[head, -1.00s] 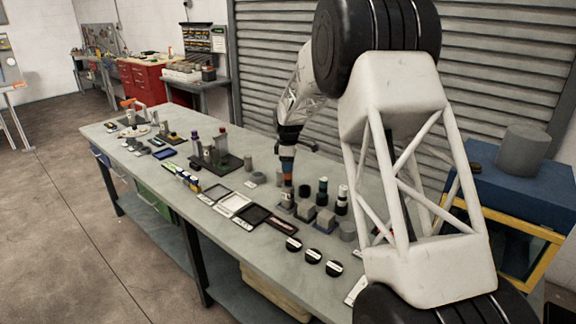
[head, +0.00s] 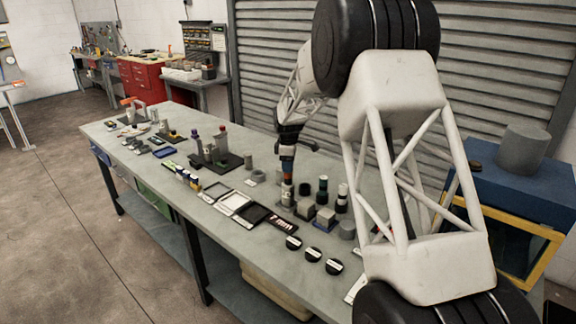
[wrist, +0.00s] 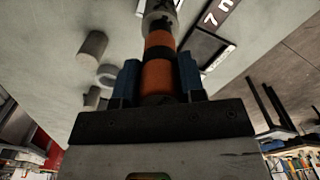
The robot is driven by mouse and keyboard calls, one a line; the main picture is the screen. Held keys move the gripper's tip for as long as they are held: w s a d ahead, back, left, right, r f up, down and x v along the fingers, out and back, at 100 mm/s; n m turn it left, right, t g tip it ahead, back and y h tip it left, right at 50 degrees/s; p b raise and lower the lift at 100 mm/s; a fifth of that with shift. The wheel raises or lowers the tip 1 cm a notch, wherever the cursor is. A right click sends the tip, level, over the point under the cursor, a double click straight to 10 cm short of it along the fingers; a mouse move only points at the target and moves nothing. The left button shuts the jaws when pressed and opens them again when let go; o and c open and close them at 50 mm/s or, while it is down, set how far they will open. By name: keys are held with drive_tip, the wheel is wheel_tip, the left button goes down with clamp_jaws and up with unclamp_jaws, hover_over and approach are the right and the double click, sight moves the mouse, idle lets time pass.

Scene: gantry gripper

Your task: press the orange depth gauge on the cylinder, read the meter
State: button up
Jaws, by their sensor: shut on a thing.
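My gripper (wrist: 158,90) is shut on the orange depth gauge (wrist: 158,76), with one blue finger on each side of it in the wrist view. The gauge is orange with a dark band around it. Its far end points at a grey cylinder (wrist: 160,18) at the top of the wrist view. In the head view the gauge (head: 287,178) is upright under my gripper (head: 287,166), over the grey cylinder (head: 287,192) on the bench. I cannot tell whether gauge and cylinder touch. No meter reading is legible.
Grey blocks and dark bottles (head: 323,190) stand close to the right on the bench (head: 215,225). Framed trays (head: 235,202) lie at the front left, and black labelled discs (head: 313,254) in front. In the wrist view a grey cylinder (wrist: 94,44) and a ring (wrist: 108,76) lie to the left.

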drive_tip(key=shift+r, duration=0.1)
drive_tip(key=shift+r, duration=3.4)
